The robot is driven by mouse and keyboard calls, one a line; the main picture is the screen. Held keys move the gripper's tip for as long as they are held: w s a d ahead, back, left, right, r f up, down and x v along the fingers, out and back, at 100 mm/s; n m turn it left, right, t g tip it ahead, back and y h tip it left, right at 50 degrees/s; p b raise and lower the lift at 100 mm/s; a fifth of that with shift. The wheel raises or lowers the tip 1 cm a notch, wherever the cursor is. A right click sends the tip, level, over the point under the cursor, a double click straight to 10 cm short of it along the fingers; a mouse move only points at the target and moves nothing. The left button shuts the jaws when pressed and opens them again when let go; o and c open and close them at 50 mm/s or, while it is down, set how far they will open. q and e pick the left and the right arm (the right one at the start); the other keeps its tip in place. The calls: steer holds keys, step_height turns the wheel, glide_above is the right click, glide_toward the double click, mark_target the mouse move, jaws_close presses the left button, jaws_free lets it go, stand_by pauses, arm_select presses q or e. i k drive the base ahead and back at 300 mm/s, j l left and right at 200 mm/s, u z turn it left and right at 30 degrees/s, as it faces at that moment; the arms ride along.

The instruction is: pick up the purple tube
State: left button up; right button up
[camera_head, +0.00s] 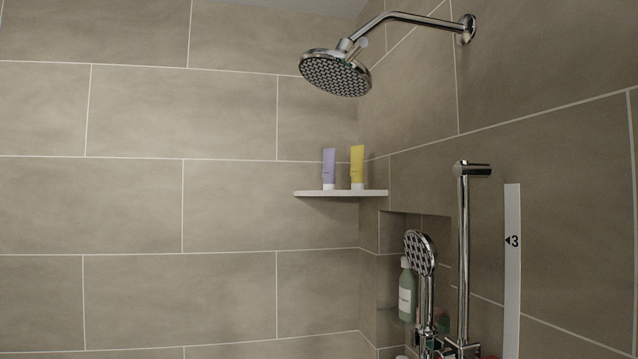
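The purple tube (329,168) stands upright on its white cap on a small corner shelf (312,194). A yellow tube (357,167) stands upright just to its right on the same shelf, with a small gap between them. Neither of my grippers shows in the head view, and nothing touches the purple tube.
A round shower head (335,73) hangs from a wall arm above the shelf. Below right are a hand shower (420,253), a vertical chrome rail (463,250) and a wall niche holding a green bottle (407,292). A white strip marked 3 (512,270) is at right. The left wall is bare.

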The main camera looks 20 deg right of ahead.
mark_target(329, 154)
steer(key=i+j+u, duration=0.1)
steer(key=i+u, duration=0.25)
steer(key=i, duration=0.15)
steer(key=i+u, duration=0.35)
steer(key=i, duration=0.15)
steer(key=i+l+u, duration=0.25)
steer(key=i+u, duration=0.15)
steer(key=i+z, duration=0.3)
steer(key=z, duration=0.15)
steer(key=i+j+z, duration=0.25)
steer(key=z, duration=0.2)
steer(key=i+j+z, duration=0.2)
steer(key=z, duration=0.25)
steer(key=i+j+z, duration=0.2)
steer(key=j+z, duration=0.25)
steer(key=l, duration=0.1)
